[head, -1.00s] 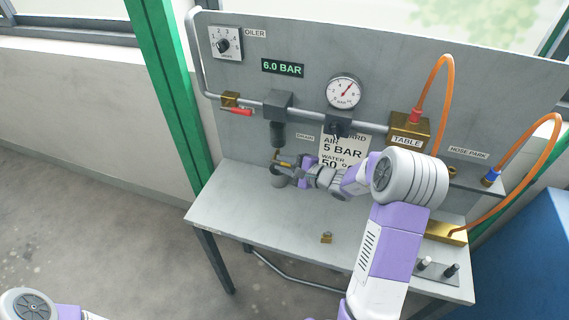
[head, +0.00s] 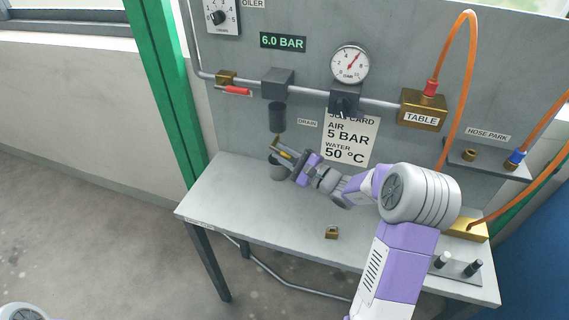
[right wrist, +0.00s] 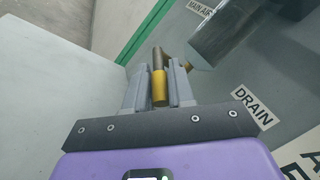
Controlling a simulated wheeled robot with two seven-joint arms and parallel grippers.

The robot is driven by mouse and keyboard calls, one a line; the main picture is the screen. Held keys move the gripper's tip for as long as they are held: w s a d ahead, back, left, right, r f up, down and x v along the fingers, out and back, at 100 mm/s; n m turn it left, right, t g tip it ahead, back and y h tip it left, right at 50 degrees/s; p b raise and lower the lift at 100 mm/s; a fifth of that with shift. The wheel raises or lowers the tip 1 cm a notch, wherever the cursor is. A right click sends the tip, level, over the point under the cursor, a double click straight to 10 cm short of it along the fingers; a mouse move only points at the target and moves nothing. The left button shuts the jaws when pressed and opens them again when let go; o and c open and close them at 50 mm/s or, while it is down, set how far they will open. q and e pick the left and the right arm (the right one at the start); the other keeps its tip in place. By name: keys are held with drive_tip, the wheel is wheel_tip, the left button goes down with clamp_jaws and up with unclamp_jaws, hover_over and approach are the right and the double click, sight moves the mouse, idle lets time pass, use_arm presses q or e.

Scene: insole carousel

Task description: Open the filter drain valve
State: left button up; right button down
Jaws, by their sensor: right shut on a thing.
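The filter (head: 277,118) hangs as a dark cylinder below a grey block on the air pipe, left of the DRAIN label (head: 307,123). The drain valve's yellow handle (head: 285,154) lies just below the filter. My right gripper (head: 279,151) is shut on this handle. In the right wrist view the yellow handle (right wrist: 159,88) sits between the two grey fingers, with a brown-bronze stem beyond it, and the filter bowl (right wrist: 222,38) is just above right. A grey cup (head: 279,171) stands on the table under the valve, partly hidden by the gripper. My left gripper is out of view.
A pressure gauge (head: 349,64), a regulator knob (head: 345,103) and a red-handled valve (head: 235,91) are on the panel. Orange hoses (head: 467,90) loop at the right. The table's left part is clear.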

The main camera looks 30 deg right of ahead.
drive_tip(key=shift+w+a+f+m+t+y+b, duration=0.15)
drive_tip(key=shift+f+m+t+b, duration=0.15)
drive_tip(key=shift+t, duration=0.35)
drive_tip(key=shift+f+m+t+y+b, duration=0.2)
drive_tip(key=shift+m+t+b, duration=0.1)
drive_tip(key=shift+t, duration=0.35)
drive_tip(key=c, duration=1.1)
unclamp_jaws()
drive_tip(key=shift+o, duration=0.2)
drive_tip(key=p+v, duration=0.1)
drive_tip(key=v, duration=0.6)
drive_tip(key=shift+s, duration=0.25)
drive_tip(key=shift+f, duration=0.15)
